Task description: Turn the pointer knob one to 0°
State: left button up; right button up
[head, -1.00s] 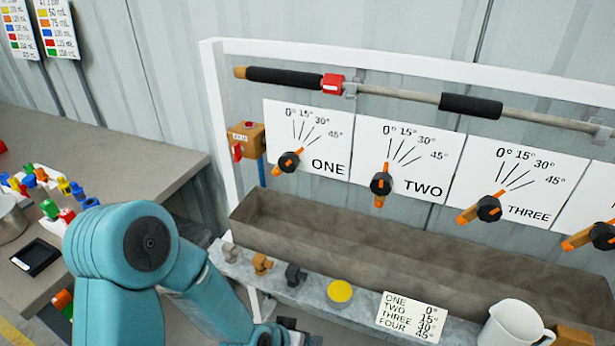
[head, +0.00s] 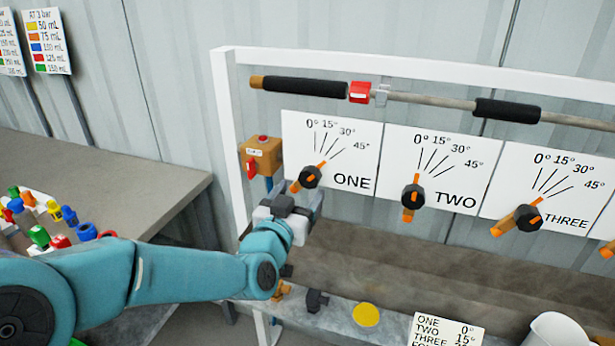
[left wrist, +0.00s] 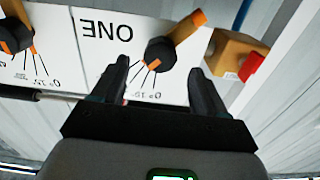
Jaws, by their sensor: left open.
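Pointer knob one (head: 309,177) has a black hub with an orange bar, on the white dial plate marked ONE (head: 352,150). Its thin orange tip slants up and right, toward the 30° and 45° lines and away from 0°; its thicker tail points down and left. My left gripper (head: 294,198) is just below and left of the knob, at the plate's lower edge. In the left wrist view, knob one (left wrist: 159,53) appears upside down between the two open, empty fingers of my left gripper (left wrist: 160,68); I see no contact. My right gripper is out of view.
Knobs two (head: 413,197) and three (head: 528,217) sit to the right. An orange box with a red lever (head: 263,156) is close on the left. A padded bar (head: 305,86) runs above; a trough (head: 390,262) lies below. Colored parts stand on the left bench (head: 150,185).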

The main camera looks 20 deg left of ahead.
aim_at(307, 182)
pick_arm(q)
jog(key=w, duration=0.5)
jog(key=shift+p, duration=0.35)
jog(key=shift+w+d, duration=0.2)
jog(key=shift+w, duration=0.4)
jog(key=shift+w+a+f, duration=0.1)
jog(key=shift+w, duration=0.05)
